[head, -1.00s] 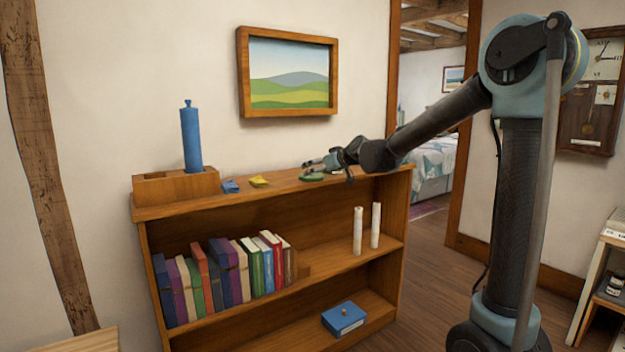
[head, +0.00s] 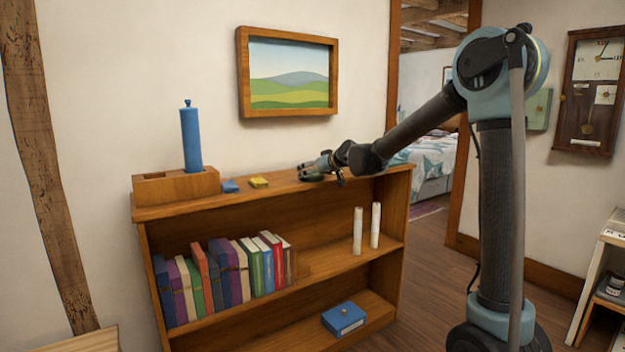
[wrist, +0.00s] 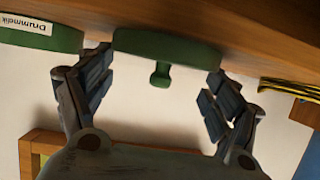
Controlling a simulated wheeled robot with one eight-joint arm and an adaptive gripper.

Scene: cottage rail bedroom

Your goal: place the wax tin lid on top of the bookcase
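The green wax tin lid (wrist: 140,47) has a small knob and shows between my gripper's fingers in the wrist view, which is upside down. Its flat side appears to rest on the wooden bookcase top (wrist: 190,14). My gripper (wrist: 160,85) is open, with one finger on each side of the lid and a gap around the knob. Another green object (wrist: 40,38) with a white label, likely the tin, stands beside the lid. In the head view, my gripper (head: 312,171) is over the right part of the bookcase (head: 240,197), with a dark green shape at its fingertips.
A wooden box (head: 178,187) with a blue cylinder (head: 191,140) stands at the left end of the top. Small blue (head: 230,186) and yellow (head: 259,182) items lie between it and my gripper. A framed picture (head: 288,75) hangs behind. Books fill part of the shelf below.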

